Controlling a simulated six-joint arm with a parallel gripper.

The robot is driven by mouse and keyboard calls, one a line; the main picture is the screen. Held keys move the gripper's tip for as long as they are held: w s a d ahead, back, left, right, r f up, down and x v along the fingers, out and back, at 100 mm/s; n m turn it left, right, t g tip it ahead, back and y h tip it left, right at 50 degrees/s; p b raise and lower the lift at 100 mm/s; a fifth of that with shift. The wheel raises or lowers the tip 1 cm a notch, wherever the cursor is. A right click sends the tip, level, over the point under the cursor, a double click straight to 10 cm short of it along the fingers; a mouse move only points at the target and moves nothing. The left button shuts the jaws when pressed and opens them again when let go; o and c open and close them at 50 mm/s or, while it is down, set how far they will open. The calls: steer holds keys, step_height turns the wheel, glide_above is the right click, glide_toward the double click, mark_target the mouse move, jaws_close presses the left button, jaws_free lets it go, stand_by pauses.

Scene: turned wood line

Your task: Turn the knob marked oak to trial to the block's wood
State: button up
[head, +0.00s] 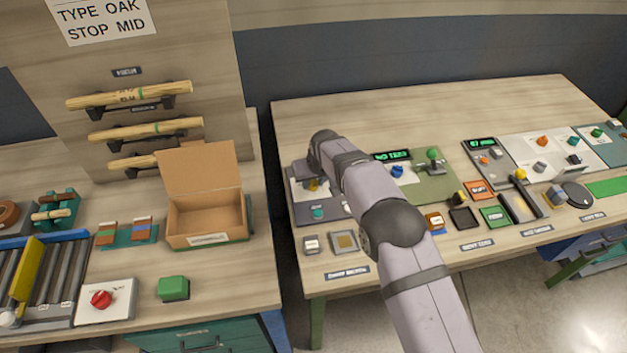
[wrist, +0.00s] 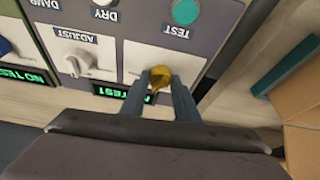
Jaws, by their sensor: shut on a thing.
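My gripper (wrist: 160,84) is shut on a yellow knob (wrist: 160,74) on a white plate of the grey panel (wrist: 208,22) in the wrist view. The fingers stand on either side of the knob and hide part of it. Any wood marks around the knob are not readable. In the head view the yellow knob (head: 313,185) shows beside my arm, which hides most of that panel. A tan square piece (head: 344,241) sits in a grey frame at the table's front; I cannot tell whether it is the block.
A teal TEST button (wrist: 186,11) and a white ADJUST knob (wrist: 78,64) are near the gripper. More panels (head: 432,180) line the right table. An open cardboard box (head: 206,216) stands on the left table, across a gap.

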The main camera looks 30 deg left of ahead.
steer(key=o, duration=1)
steer(key=shift+r, duration=0.15)
steer(key=shift+b+v, duration=1.45)
steer(key=shift+v, duration=2.05)
